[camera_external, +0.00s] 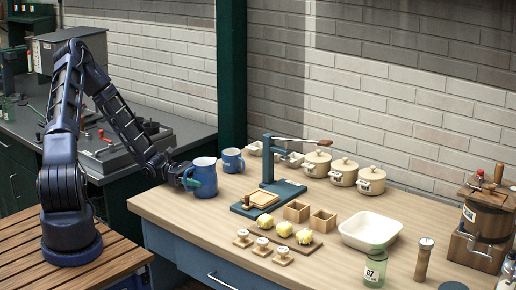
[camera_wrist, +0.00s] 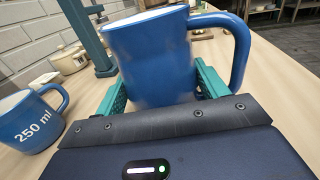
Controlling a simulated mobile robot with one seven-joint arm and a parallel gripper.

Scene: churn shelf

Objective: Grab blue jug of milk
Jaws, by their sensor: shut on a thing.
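The blue jug (camera_external: 203,178) stands upright near the left end of the wooden counter. Its pale inside shows at the rim in the external view. In the wrist view the jug (camera_wrist: 150,60) fills the middle, with its handle on the right. My gripper (camera_external: 187,180) reaches it from the left. In the wrist view the green fingers of my gripper (camera_wrist: 158,88) are on both sides of the jug's body, shut on it. The jug's base is hidden behind my gripper in the wrist view, so I cannot tell whether it touches the counter.
A smaller blue cup (camera_external: 232,160), marked 250 ml in the wrist view (camera_wrist: 30,122), stands close by. A blue press stand (camera_external: 268,196) is to the jug's right. Lidded cream pots (camera_external: 343,172), a white basin (camera_external: 370,231) and a wooden churn (camera_external: 486,215) are farther right. A dark green post (camera_external: 232,75) rises behind.

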